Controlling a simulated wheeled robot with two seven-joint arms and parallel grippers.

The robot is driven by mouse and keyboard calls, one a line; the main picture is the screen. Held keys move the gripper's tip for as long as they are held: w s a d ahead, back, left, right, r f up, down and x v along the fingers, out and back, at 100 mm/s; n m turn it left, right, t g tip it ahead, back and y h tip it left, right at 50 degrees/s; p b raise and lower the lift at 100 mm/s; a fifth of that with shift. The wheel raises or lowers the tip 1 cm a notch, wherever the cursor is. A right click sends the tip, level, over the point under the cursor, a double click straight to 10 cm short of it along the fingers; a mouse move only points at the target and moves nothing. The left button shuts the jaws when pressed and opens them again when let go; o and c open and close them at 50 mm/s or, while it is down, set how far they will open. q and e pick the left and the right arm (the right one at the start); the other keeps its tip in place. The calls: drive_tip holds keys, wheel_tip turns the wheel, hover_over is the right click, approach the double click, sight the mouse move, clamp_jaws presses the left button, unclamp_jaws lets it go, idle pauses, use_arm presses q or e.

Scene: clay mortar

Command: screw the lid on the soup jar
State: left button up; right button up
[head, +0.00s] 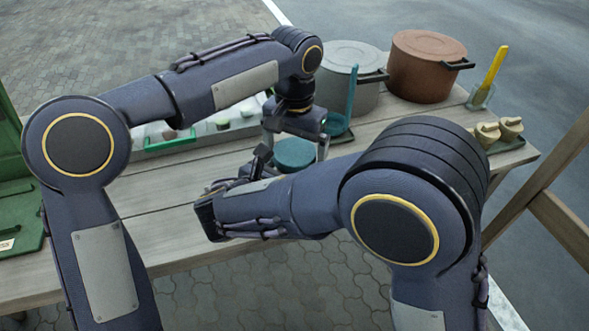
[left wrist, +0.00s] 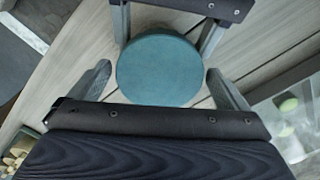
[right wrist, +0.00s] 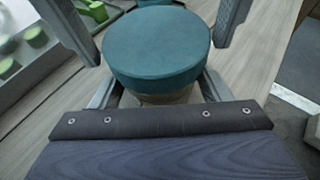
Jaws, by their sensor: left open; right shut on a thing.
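The teal round lid (head: 295,153) sits level on top of the soup jar, whose pale body (right wrist: 168,98) shows just under the lid in the right wrist view. Whether the lid is threaded tight cannot be seen. My right gripper (right wrist: 158,88) is shut on the jar, one finger on each side below the lid. My left gripper (head: 295,140) points down from above with its fingers apart. In the left wrist view its fingers (left wrist: 160,85) stand on either side of the lid (left wrist: 159,69), with gaps between.
A grey pot (head: 350,92) and a brown pot (head: 425,72) stand at the back of the wooden table (head: 170,225). A tray with a green handle (head: 170,144) lies left of the jar. A blue ladle (head: 350,100) and small wooden items (head: 495,130) are to the right.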

use_arm(q)
drive_tip(key=shift+f, duration=0.2)
drive_tip(key=c, duration=1)
drive_tip(key=o, duration=1.1)
drive_tip(key=shift+c, duration=0.2)
wheel_tip(320, 180, up, 12)
use_arm(e)
drive_tip(key=o, duration=1.9)
drive_tip(key=shift+o, duration=0.2)
